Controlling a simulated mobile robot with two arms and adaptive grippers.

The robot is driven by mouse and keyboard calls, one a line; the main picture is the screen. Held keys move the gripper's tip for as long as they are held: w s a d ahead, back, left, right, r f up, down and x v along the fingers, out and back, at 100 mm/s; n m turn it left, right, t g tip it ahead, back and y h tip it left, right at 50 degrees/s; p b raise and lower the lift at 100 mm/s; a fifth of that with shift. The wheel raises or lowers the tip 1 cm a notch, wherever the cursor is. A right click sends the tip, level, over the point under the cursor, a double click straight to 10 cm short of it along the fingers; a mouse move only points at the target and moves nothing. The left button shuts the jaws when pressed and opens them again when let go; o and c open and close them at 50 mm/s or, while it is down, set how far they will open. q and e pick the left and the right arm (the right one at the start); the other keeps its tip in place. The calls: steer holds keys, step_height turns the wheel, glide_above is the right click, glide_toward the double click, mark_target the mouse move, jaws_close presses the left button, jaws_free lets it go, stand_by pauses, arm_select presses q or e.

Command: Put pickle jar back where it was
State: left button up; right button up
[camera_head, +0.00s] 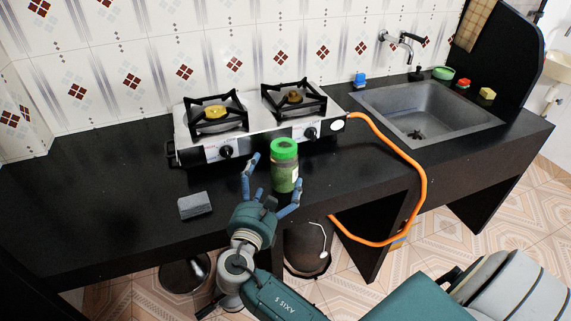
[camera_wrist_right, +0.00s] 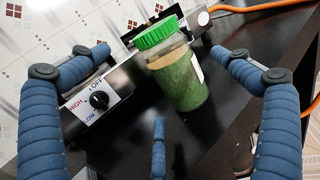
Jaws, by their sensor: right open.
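The pickle jar (camera_head: 285,170) has a green lid and green contents. It stands upright on the black counter in front of the two-burner stove (camera_head: 195,153). My right gripper (camera_head: 271,182) is open just in front of the jar, with its blue fingers spread to the left and right of it. In the right wrist view the jar (camera_wrist_right: 178,75) shows ahead between the spread fingers (camera_wrist_right: 165,65), with visible gaps on both sides. My left gripper is not in the head view.
An orange hose (camera_head: 422,180) loops from the stove's right end over the counter edge. A grey block (camera_head: 195,205) lies left of my gripper. A sink (camera_head: 425,108) is at the right, with small items behind it. The counter's left part is clear.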

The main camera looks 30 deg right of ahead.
mark_target(275, 168)
steer(key=x, duration=0.3)
steer(key=shift+w+d, duration=0.15)
steer(key=shift+w, duration=0.05)
steer(key=x, duration=0.3)
steer(key=shift+w+d+f+p, duration=0.15)
steer(key=shift+w+d+p, duration=0.05)
steer(key=shift+p, duration=0.2)
steer(key=shift+w+d, duration=0.2)
steer(key=shift+d, duration=0.05)
steer(key=shift+w+d+f, duration=0.15)
steer(key=c, duration=1.8)
step_height(275, 168, up, 20)
steer(key=p, duration=0.2)
steer(key=shift+c, duration=0.2)
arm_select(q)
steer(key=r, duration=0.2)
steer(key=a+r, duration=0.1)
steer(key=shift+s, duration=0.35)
arm_select(e)
steer(key=s+a+f+n+t+y, duration=0.3)
steer(key=s+a+y, duration=0.3)
steer(key=s+a, duration=0.2)
steer(key=s+a+f+n+t+y, duration=0.2)
steer(key=s+a+f+n+y, duration=0.4)
steer(key=s+a, duration=0.3)
steer(key=shift+a+f+t+y, duration=0.25)
steer(key=shift+a+t+y, duration=0.15)
steer(key=shift+a+y, duration=0.15)
